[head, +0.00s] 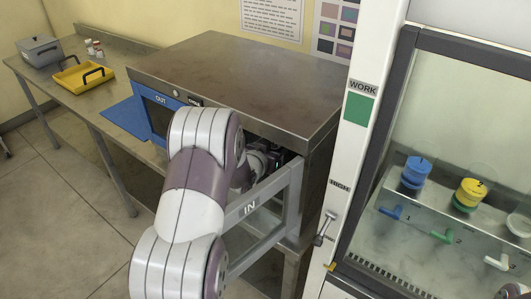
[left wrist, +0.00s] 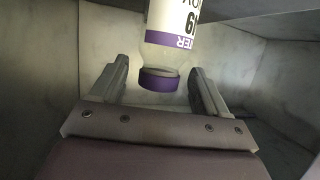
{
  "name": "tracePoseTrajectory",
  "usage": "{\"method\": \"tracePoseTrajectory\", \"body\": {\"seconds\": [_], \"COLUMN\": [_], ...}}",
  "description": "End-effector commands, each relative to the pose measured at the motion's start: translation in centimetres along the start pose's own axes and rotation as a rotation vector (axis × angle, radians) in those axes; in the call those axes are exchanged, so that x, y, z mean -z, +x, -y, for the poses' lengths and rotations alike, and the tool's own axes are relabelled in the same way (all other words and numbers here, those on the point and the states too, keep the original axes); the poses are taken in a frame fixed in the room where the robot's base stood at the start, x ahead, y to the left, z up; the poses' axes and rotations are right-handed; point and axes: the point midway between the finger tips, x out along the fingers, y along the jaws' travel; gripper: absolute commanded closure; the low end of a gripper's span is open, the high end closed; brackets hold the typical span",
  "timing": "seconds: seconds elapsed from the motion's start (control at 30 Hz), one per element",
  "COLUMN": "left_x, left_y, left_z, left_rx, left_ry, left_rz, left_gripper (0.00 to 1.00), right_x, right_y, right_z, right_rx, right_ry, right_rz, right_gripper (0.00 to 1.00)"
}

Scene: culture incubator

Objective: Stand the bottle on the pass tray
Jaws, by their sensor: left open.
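The bottle (left wrist: 168,30) shows in the left wrist view, with a white and purple label and a purple cap (left wrist: 160,79) pointing toward my gripper. My left gripper (left wrist: 165,75) is open, with one finger on each side of the cap and visible gaps. The bottle's far end is cut off by the frame. In the head view my left arm reaches into the steel box through its open IN door, and its gripper (head: 266,157) is mostly hidden inside. The bottle is hidden there. I cannot tell which surface is the pass tray.
The IN door frame (head: 250,208) stands open beside my left arm. Grey box walls (left wrist: 45,70) surround the gripper closely. A yellow tray (head: 84,75), a grey box (head: 40,51) and small bottles (head: 94,48) stand on the left bench. A glass-fronted cabinet (head: 455,150) is at right.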

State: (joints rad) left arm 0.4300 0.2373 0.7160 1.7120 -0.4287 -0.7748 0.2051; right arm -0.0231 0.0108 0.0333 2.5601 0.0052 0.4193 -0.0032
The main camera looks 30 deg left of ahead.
Motion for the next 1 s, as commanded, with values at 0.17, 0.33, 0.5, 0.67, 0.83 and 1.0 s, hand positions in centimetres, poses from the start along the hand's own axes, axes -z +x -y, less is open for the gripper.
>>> {"method": "tracePoseTrajectory", "body": {"seconds": [0.17,0.33,0.5,0.67,0.83,1.0], "left_x": [0.7,0.5,0.2,0.1,0.0,0.9], "left_y": [-4.5,-8.3,-10.4,-10.9,-10.8,-10.7], "left_z": [0.1,0.1,0.0,0.0,0.0,0.1], "left_rx": [0.002,0.002,0.001,0.0,0.0,0.007], "left_ry": [0.0,-0.002,0.0,0.0,0.0,0.008], "left_rz": [-0.001,0.0,-0.001,-0.002,-0.002,0.002], "left_gripper": [0.25,0.25,0.25,0.25,0.25,0.25], "right_x": [0.3,0.4,0.5,0.5,0.5,0.6], "right_y": [-2.2,-3.6,-4.2,-4.2,-4.2,-4.7], "right_z": [0.0,0.0,0.0,0.0,0.0,0.0], "right_rx": [0.0,0.0,0.0,0.0,0.0,0.0], "right_ry": [0.0,0.0,0.0,0.0,0.0,0.0], "right_rz": [0.0,0.0,0.0,0.0,0.0,0.0], "right_gripper": [0.57,0.57,0.57,0.57,0.57,0.57]}}
